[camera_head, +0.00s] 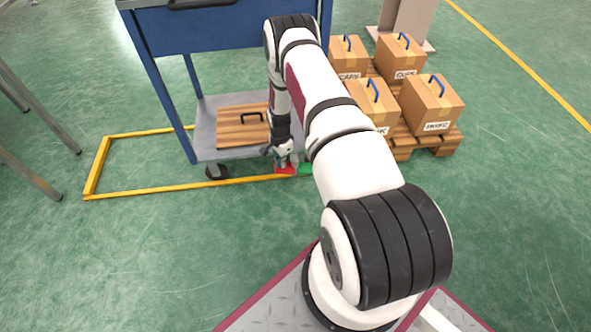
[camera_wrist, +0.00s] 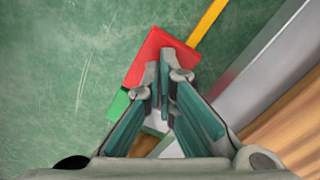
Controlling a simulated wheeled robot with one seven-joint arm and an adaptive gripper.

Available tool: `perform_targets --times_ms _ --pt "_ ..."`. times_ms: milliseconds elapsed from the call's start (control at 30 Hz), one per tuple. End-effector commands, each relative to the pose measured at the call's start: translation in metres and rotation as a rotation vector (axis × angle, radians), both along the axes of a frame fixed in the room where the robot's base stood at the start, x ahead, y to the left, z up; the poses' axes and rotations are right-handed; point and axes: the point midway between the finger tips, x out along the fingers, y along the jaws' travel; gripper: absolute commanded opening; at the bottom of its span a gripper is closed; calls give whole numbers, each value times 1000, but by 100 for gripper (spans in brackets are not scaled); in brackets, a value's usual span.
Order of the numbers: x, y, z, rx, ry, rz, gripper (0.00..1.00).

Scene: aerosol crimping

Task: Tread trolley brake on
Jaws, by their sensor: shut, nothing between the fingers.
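The blue trolley (camera_head: 225,36) stands at the upper left, with a grey lower shelf (camera_head: 204,137). At the shelf's front right corner, low near the floor, is a red pedal (camera_head: 284,171) with a green pedal (camera_head: 305,169) beside it. In the wrist view the red pedal (camera_wrist: 150,55) lies just beyond the fingertips, and the green pedal (camera_wrist: 118,103) is to its left. My gripper (camera_wrist: 160,82) is shut and empty, pointing down, with its tips overlapping the red pedal in view. I cannot tell whether they touch it. The caster there is hidden.
A wooden board with a black handle (camera_head: 238,130) lies on the lower shelf. A yellow frame (camera_head: 140,190) marks the floor around the trolley. Cartons with blue handles (camera_head: 432,103) stand on a pallet (camera_head: 440,143) to the right. Open green floor lies in front.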

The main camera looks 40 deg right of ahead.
Motion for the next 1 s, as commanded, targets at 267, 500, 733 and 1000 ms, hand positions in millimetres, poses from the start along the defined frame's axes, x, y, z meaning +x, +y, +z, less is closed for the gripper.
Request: perform_targets --times_ms 267,500,733,1000 --pt "0 0 -9 0 0 0 0" --pt "-1 0 -15 0 1 0 0" --pt "-1 0 -21 0 2 1 0" --pt "0 0 -23 0 0 1 0"
